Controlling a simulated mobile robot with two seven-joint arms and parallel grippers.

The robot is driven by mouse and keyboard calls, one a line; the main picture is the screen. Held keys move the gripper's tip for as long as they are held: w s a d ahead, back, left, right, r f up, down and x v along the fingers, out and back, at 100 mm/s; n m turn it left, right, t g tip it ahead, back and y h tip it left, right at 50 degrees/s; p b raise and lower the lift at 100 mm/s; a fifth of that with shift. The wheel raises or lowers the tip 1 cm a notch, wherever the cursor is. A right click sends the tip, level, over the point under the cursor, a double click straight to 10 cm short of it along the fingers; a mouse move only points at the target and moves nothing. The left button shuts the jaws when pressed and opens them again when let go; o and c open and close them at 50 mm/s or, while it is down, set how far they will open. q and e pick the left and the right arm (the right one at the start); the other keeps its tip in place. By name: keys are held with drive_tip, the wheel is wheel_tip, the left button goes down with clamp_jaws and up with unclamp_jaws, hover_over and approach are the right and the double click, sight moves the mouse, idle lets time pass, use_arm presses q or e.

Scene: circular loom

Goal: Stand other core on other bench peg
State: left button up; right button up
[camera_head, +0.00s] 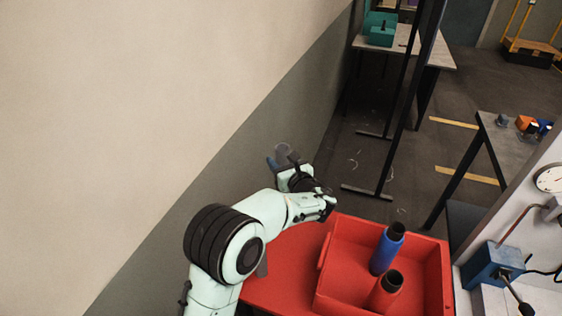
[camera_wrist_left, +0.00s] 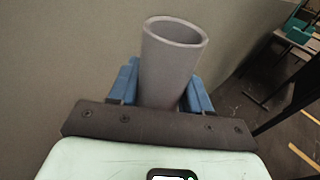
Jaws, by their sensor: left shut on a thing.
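A grey hollow core (camera_wrist_left: 172,62) is in the left wrist view, between the blue fingers of my left gripper (camera_wrist_left: 160,92). The gripper is shut on it, and its open round end points away from the wrist. In the head view my left gripper (camera_head: 283,160) is up by the wall, beyond the red tray, and the grey core shows only small there. A far table (camera_head: 402,46) at the top carries a teal block (camera_head: 381,38) with a short dark peg-like piece on top. I cannot tell which peg is the other bench peg. My right gripper is out of view.
A red tray (camera_head: 345,232) holds a blue core (camera_head: 386,250) and a red core (camera_head: 384,292), both standing tilted in the picture. A dark upright post (camera_head: 408,105) stands before the far table. A bench (camera_head: 500,140) with small parts is at right. Dark floor lies between.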

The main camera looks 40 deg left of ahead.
use_arm(q)
drive_tip(key=shift+f, duration=0.1)
drive_tip(key=shift+f+b, duration=1.65)
drive_tip(key=shift+f, duration=0.75)
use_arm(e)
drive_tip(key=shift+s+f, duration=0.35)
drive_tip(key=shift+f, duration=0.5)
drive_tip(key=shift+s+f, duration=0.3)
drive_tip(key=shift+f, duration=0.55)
use_arm(q)
drive_tip(key=shift+f+b, duration=1.6)
drive_tip(key=shift+f, duration=0.9)
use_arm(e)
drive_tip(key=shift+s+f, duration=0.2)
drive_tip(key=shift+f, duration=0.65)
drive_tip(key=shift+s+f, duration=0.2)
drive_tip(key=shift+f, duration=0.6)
use_arm(q)
drive_tip(key=shift+f, duration=0.2)
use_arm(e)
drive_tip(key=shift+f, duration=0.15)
use_arm(q)
drive_tip(key=shift+f, duration=0.15)
drive_tip(key=o, duration=1.3)
drive_tip(key=shift+c, duration=0.2)
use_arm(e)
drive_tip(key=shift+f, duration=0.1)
